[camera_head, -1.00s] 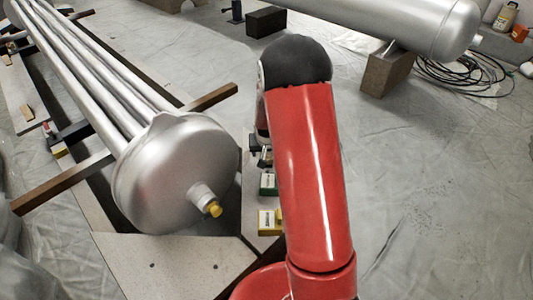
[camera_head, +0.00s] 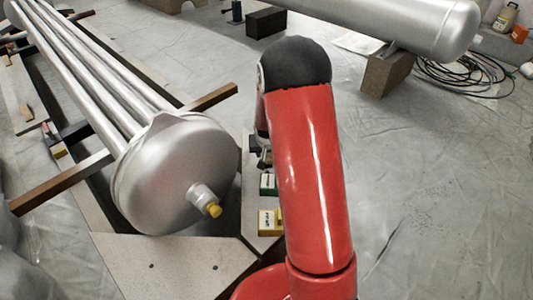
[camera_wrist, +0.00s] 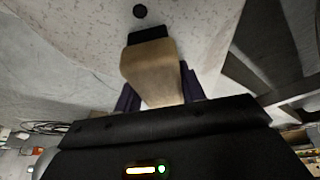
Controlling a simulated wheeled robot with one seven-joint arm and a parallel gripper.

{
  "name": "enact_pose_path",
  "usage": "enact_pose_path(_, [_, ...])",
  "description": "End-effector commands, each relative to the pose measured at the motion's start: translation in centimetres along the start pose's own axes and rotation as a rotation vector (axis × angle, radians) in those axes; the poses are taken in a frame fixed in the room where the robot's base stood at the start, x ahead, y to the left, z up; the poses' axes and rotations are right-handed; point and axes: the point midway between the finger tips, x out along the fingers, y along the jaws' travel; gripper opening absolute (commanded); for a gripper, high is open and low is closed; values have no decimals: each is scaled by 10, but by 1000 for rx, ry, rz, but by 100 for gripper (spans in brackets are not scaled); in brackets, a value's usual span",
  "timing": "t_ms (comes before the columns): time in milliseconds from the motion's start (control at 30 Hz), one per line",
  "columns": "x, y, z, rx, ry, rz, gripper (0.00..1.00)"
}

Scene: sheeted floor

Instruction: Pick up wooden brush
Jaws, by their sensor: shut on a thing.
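The wooden brush (camera_wrist: 150,70) shows in the wrist view as a tan wooden block with a dark end (camera_wrist: 148,35) pointing away from my gripper. My gripper (camera_wrist: 159,88) is shut on it, with a dark purple finger on each side of the wood. The brush's near end is hidden by the black gripper body. I cannot tell whether the brush touches the pale speckled board (camera_wrist: 195,20) beyond it. In the head view my gripper (camera_head: 260,155) is mostly hidden behind my red arm, and the brush cannot be made out there.
A large metal vessel with long tubes (camera_head: 175,175) lies close left of my arm. A silver tank (camera_head: 400,22) rests at the back. Sheeted floor (camera_head: 440,190) is open at right.

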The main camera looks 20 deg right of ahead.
Motion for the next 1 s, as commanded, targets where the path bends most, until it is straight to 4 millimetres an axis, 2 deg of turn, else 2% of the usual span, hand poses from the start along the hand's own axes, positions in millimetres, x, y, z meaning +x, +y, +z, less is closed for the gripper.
enact_pose_path(233, [-4, 0, -2, 1, 0, 0, 15])
enact_pose_path(367, [-15, 0, -7, 2, 4, -1, 15])
enact_pose_path(567, [-58, 0, -26, 2, 8, -2, 15])
enact_pose_path(800, [-125, 0, -53, 1, 7, -1, 15])
enact_pose_path(1000, [-165, 0, -69, 0, 5, -1, 15])
